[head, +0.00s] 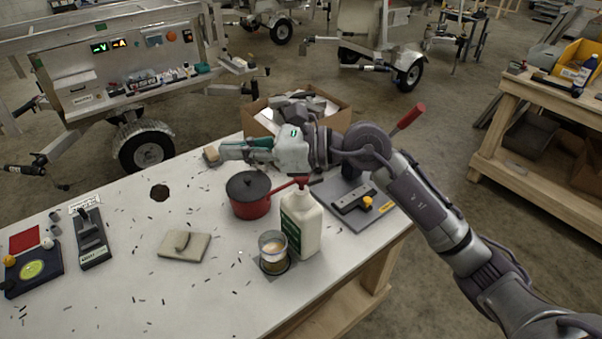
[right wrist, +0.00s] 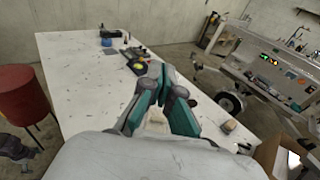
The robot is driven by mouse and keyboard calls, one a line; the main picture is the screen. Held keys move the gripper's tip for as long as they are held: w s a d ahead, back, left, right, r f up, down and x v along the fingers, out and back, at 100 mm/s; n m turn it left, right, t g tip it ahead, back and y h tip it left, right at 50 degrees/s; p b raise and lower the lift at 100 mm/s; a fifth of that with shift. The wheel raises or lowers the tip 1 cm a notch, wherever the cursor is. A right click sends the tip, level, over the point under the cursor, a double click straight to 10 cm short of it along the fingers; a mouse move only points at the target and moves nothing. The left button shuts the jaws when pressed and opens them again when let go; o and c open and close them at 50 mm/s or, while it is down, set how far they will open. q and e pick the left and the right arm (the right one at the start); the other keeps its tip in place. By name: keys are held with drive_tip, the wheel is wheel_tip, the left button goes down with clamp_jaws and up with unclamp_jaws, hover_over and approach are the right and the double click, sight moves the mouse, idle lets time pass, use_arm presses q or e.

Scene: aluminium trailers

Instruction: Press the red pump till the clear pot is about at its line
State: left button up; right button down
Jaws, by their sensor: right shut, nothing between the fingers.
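The red pump (head: 301,182) tops a white bottle (head: 300,224) with a green label, standing upright near the table's front edge. Its red spout points left. The clear pot (head: 273,248) stands just left of the bottle on a dark square pad, with amber liquid in its lower part. Its line is too small to make out. My right gripper (head: 226,149) is shut and empty, pointing left, above and behind the pump and apart from it. The right wrist view shows its fingertips together (right wrist: 160,74). My left gripper is not in view.
A red saucepan (head: 250,206) with a black lid stands left of the bottle. A cardboard box (head: 335,117) stands behind my right wrist. A grey tray (head: 375,214) with a black tool lies right of the bottle.

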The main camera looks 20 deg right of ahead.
drive_tip(key=w+d+n+h, duration=0.1)
drive_tip(key=w+d+h, duration=0.2)
drive_tip(key=d+h, duration=0.2)
drive_tip(key=w+d+f+n+t+h, duration=0.1)
drive_tip(key=w+d+h, duration=0.2)
drive_tip(key=d+h, duration=0.2)
drive_tip(key=d, duration=0.3)
drive_tip(key=shift+d+f+t+h, duration=0.15)
drive_tip(key=shift+d+t+h, duration=0.15)
drive_tip(key=shift+f, duration=0.15)
wheel_tip(320, 180, down, 8)
drive_tip(key=b, duration=0.5)
drive_tip(key=shift+f+b, duration=0.3)
drive_tip(key=shift+b, duration=0.05)
drive_tip(key=shift+f+b, duration=0.35)
drive_tip(key=shift+b, duration=0.15)
